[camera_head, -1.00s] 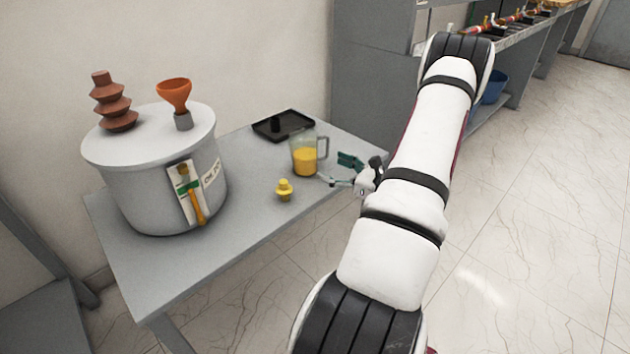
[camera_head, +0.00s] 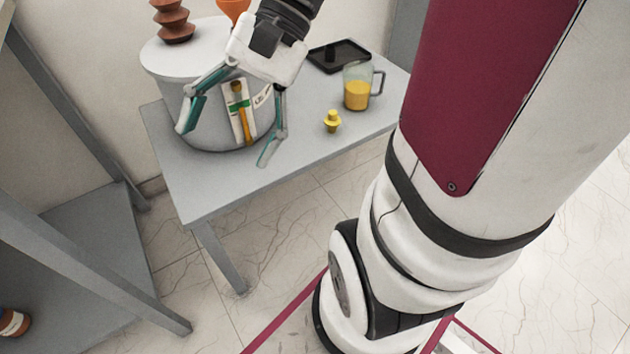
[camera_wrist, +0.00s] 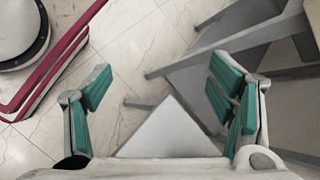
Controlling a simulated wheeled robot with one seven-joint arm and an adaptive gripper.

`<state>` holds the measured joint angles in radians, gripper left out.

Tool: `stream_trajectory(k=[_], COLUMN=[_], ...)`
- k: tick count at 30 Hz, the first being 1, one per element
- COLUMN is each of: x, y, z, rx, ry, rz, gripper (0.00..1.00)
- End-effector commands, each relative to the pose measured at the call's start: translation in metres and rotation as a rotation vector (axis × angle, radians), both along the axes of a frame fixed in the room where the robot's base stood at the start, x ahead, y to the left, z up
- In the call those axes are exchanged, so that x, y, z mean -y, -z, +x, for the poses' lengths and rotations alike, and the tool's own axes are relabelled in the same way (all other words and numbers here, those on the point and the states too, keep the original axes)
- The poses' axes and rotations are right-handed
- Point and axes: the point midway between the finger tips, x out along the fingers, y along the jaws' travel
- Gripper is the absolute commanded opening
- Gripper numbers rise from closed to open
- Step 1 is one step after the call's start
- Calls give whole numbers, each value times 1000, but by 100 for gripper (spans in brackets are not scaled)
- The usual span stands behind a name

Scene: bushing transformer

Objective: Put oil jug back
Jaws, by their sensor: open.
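The oil jug (camera_head: 357,93) is a clear jug with a handle on its right, partly filled with yellow oil. It stands upright on the grey table (camera_head: 225,190), right of the transformer tank. My gripper (camera_head: 230,140) points downward in front of the grey tank (camera_head: 175,65), left of the jug and well apart from it. Its green-padded fingers are spread wide with nothing between them. In the wrist view, my gripper (camera_wrist: 165,90) is also open and empty, with floor and a grey surface below. The jug does not show there.
A yellow stopper-like piece (camera_head: 332,121) stands near the jug. A black tray (camera_head: 340,55) lies behind it. A brown ribbed bushing (camera_head: 173,20) and an orange funnel (camera_head: 233,8) stand on the tank lid. A grey frame (camera_head: 90,250) stands at the left. Marble floor (camera_head: 265,240) is clear before the table.

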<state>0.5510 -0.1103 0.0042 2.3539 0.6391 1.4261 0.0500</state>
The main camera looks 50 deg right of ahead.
Motion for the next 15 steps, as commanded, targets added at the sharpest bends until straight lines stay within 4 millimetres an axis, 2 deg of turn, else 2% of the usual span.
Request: stream_trajectory(k=[1,3,6,10,15], x=[-11,-19,-22,-15,1], y=[-3,-3,-3,0,3], z=[-18,-43,-76,-110,-135], rx=[29,62,119,208,310], ry=[-92,-207,-369,-555,-720], rz=[-69,-165,-303,-474,-641], gripper=[76,76,76,76,76])
